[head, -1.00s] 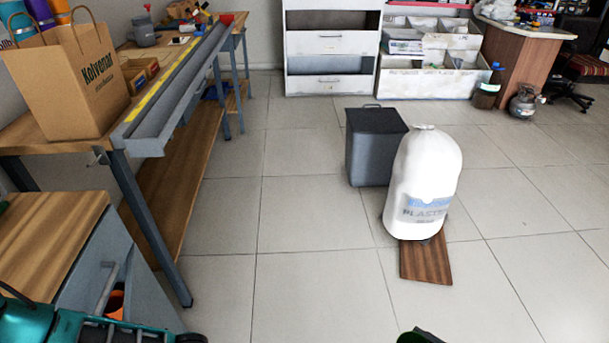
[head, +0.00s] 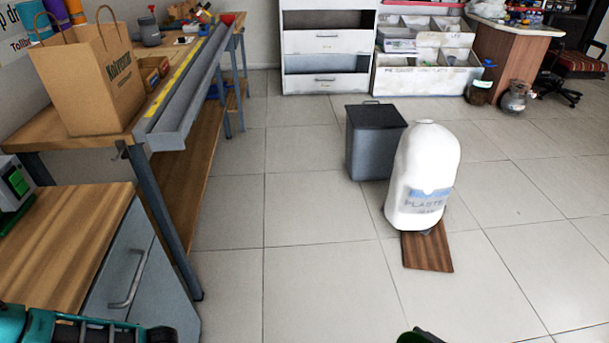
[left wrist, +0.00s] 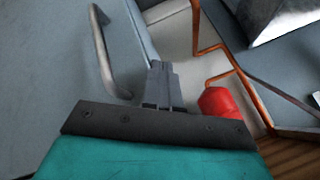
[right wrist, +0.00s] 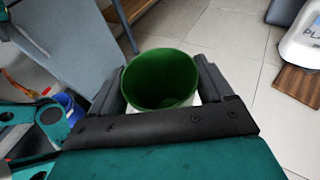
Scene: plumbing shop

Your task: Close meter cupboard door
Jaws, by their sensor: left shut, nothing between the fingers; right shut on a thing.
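The meter cupboard's grey door (head: 120,270) is at lower left in the head view, with a metal bar handle (head: 128,278). Its lower part is cut off by the frame and my left arm. In the left wrist view the handle (left wrist: 104,52) is left of my left gripper (left wrist: 160,68), which is shut and empty, close to the door. Copper pipes (left wrist: 196,35) and a red object (left wrist: 220,102) show to its right. I cannot tell whether the fingers touch the door. My right gripper (right wrist: 163,90) is shut on a green cup-like container (right wrist: 160,78).
A wooden top (head: 60,240) covers the cupboard. Behind stands a workbench (head: 90,140) with a paper bag (head: 85,80) and a grey channel (head: 180,120).

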